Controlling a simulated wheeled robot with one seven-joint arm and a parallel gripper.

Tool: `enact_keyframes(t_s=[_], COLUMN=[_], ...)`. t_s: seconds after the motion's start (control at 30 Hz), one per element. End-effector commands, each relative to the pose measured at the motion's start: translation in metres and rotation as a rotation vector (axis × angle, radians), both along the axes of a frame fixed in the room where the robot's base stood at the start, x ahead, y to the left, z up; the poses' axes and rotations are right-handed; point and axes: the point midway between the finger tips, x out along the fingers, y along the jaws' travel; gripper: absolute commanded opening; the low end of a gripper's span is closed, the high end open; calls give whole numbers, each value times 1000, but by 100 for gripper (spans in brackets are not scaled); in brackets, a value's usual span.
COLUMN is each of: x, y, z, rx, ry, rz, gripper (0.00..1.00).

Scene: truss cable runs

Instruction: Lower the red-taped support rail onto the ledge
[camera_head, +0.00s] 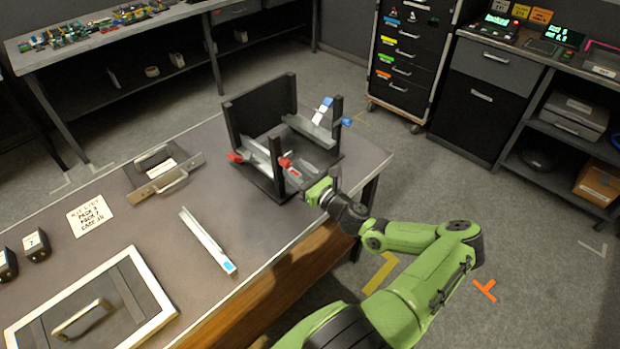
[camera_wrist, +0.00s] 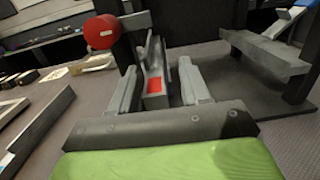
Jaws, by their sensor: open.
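The red-taped support rail is a grey metal channel. In the wrist view its red-taped end (camera_wrist: 154,86) lies between my gripper's (camera_wrist: 160,78) two fingers. The fingers are spread, with visible gaps to the rail. My gripper (camera_head: 309,187) is at the frame's near right corner. A red knob (camera_wrist: 101,32) shows left of the fingers in the wrist view. The ledge, and whether the rail touches it, cannot be made out.
A blue-taped rail (camera_head: 322,110) tilts up at the frame's right, beside a blue knob (camera_head: 346,122). Another blue-ended rail (camera_head: 205,240) lies on the table. A handled tray (camera_head: 165,175) and a white-edged panel (camera_head: 148,277) are left. The table (camera_head: 260,225) is clear near the front edge.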

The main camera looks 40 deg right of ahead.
Motion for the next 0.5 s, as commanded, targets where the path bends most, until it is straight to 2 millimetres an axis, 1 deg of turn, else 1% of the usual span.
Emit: enact_keyframes(t_s=[0.03,0.07,0.17,0.3,0.5], x=[-6,-11,-37,-79,-133], y=[10,10,7,4,0], z=[-26,-25,-21,-16,-11], rx=[-4,-3,0,0,1], ry=[70,67,53,32,6], rz=[24,24,17,8,0], gripper=[59,59,59,59,59])
